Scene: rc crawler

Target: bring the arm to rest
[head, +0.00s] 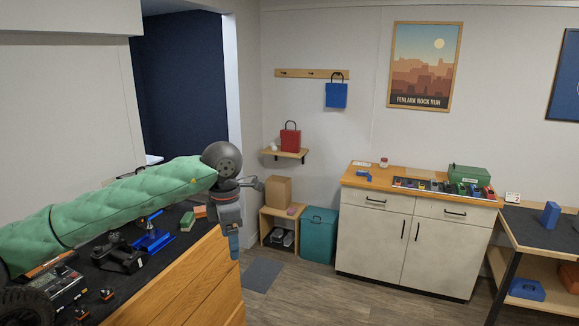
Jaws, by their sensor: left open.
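My left arm in its green padded sleeve comes in from the left over the dark-topped workbench (183,215). It ends in a dark round wrist joint, and my left gripper (233,246) hangs below it, pointing down just past the bench's right edge. The left gripper is open, and I see nothing held in it. The gap between its fingers is hard to make out from here. My right gripper is not in view.
A blue stand (152,238), a black controller-like device (119,257) and small blocks (188,221) lie on the bench under the arm. A teal bin (318,236) and a white cabinet (373,237) stand beyond. The floor (310,290) between is open.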

